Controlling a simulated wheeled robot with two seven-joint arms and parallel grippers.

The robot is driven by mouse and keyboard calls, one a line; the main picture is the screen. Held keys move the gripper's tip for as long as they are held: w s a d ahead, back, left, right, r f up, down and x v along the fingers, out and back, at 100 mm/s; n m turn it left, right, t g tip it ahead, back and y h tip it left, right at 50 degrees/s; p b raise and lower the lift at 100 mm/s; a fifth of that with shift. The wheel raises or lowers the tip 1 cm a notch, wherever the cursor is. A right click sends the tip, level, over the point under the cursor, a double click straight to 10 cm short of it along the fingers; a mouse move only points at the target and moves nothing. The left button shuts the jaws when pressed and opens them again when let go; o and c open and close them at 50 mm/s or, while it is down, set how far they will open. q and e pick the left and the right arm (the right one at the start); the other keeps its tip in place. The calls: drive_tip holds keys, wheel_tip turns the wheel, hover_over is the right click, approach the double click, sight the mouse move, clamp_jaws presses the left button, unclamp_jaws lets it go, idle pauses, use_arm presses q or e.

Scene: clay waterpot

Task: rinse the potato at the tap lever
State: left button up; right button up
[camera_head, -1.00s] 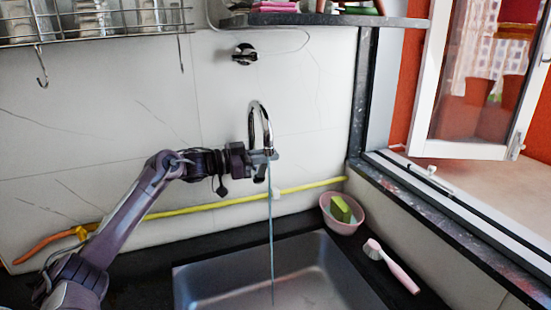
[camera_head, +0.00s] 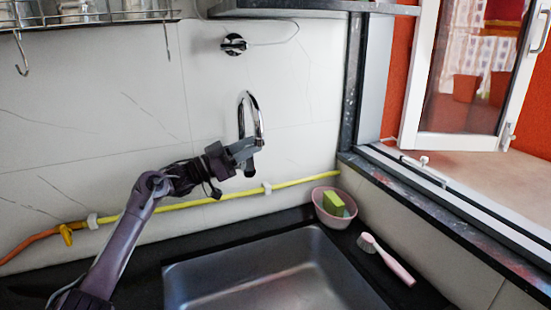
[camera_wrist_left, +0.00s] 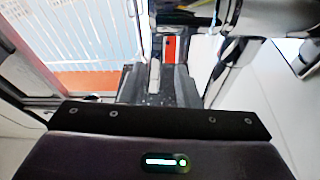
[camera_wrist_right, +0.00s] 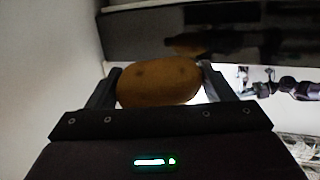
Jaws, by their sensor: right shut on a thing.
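The potato (camera_wrist_right: 158,83) is brown and held between the two fingers of my right gripper (camera_wrist_right: 160,85), which is shut on it. It shows only in the right wrist view; the head view does not show it. The chrome tap (camera_head: 252,115) curves out from the wall above the sink, and no water runs from it. My left gripper (camera_head: 245,151) is at the lower part of the tap; its fingers (camera_wrist_left: 158,82) are close together with nothing clear between them. I cannot make out the tap lever or whether the gripper touches it.
The grey sink basin (camera_head: 285,268) is empty below the tap. A pink bowl with a green sponge (camera_head: 333,204) and a pink brush (camera_head: 387,259) lie on the counter at right. A yellow hose (camera_head: 180,204) runs along the wall. A wire rack hangs at upper left.

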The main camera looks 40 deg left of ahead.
use_arm(q)
drive_tip(key=shift+d, duration=0.1)
drive_tip(key=shift+s+f, duration=0.1)
drive_tip(key=shift+s, duration=0.05)
drive_tip(key=b+v, duration=0.2)
drive_tip(key=v, duration=0.9)
drive_tip(key=shift+a+f, duration=0.2)
drive_tip(key=shift+a, duration=0.15)
use_arm(e)
wheel_tip(320, 180, down, 2)
drive_tip(key=shift+f, duration=0.1)
use_arm(q)
drive_tip(key=shift+s, duration=0.15)
